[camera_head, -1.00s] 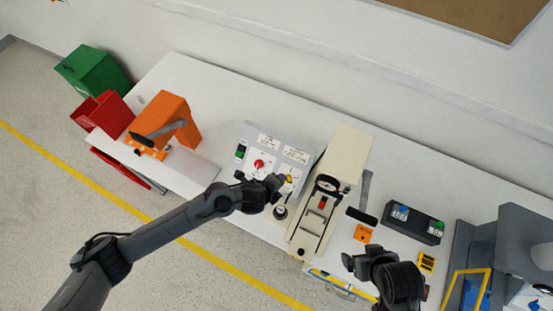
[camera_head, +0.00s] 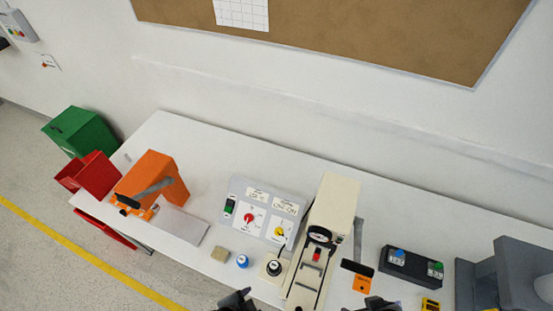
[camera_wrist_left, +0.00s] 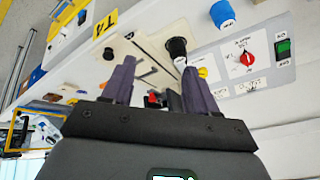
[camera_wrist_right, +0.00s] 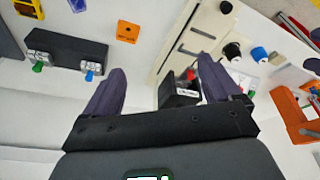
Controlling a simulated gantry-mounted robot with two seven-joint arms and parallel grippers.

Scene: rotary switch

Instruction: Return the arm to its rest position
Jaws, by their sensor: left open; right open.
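The grey switch panel (camera_head: 262,213) lies on the white table with a red rotary knob (camera_head: 249,217), a yellow rotary knob (camera_head: 279,232) and a green switch (camera_head: 229,206). The panel also shows at the right of the left wrist view (camera_wrist_left: 250,60). My left gripper (camera_head: 238,296) is at the bottom edge of the head view, below the panel and apart from it. Its fingers (camera_wrist_left: 158,75) are spread and empty. My right gripper (camera_head: 377,302) is at the bottom edge too, right of the beige machine. Its fingers (camera_wrist_right: 162,85) are spread with nothing between them.
A beige press-like machine (camera_head: 333,205) stands right of the panel. A black knob (camera_head: 274,268), a blue knob (camera_head: 242,261) and a tan block (camera_head: 220,254) are in front. An orange machine (camera_head: 152,178) is left; a black button box (camera_head: 410,266) is right. The table's back strip is clear.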

